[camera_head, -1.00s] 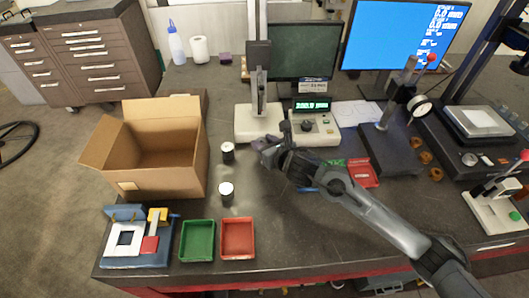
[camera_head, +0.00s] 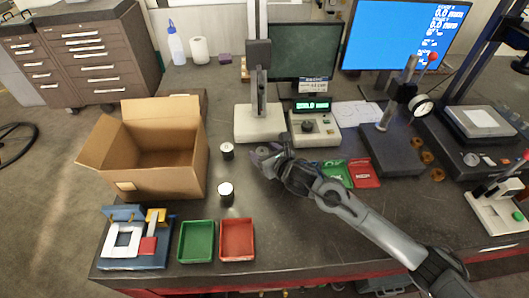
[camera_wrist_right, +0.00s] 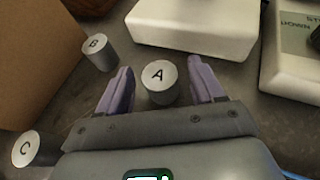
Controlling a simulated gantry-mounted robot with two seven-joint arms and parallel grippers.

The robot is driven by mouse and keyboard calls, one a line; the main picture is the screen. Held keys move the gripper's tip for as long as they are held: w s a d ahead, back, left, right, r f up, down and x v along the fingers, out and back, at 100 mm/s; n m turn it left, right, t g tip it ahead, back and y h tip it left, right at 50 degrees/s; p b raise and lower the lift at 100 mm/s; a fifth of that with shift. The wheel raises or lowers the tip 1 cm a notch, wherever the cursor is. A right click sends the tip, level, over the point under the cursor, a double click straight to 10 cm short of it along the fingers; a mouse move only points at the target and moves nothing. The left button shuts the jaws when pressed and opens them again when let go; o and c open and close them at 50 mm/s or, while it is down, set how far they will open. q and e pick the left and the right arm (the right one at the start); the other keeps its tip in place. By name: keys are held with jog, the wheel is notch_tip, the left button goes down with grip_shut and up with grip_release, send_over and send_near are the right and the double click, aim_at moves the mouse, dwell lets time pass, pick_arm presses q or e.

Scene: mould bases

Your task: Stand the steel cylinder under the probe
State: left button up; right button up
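Three short metal cylinders stand upright, marked A (camera_wrist_right: 159,83), B (camera_wrist_right: 99,52) and C (camera_wrist_right: 36,149) in the right wrist view. I cannot tell by look which is steel. My right gripper (camera_wrist_right: 160,70) is open, with its purple fingers on either side of cylinder A and gaps visible. In the head view my right gripper (camera_head: 262,157) is low over the table, hiding A. Cylinder B (camera_head: 227,151) and cylinder C (camera_head: 226,191) stand left of it. The probe stand has a white base (camera_head: 260,125) and a dark column head (camera_head: 258,53); the probe tip is not clear. My left gripper is not in view.
The readout box (camera_head: 314,130) stands right of the probe stand. An open cardboard box (camera_head: 165,180) is at left. Green (camera_head: 197,241) and red (camera_head: 238,240) trays lie in front. A dial gauge stand (camera_head: 392,150) is at right. The front middle table is clear.

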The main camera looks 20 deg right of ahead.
jog(key=shift+s+r, duration=0.15)
jog(key=shift+r, duration=0.1)
jog(key=p+v, duration=0.1)
jog(key=v, duration=1)
jog(key=shift+s+d+r, duration=0.1)
jog(key=shift+s+r, duration=0.05)
jog(key=shift+s, duration=0.2)
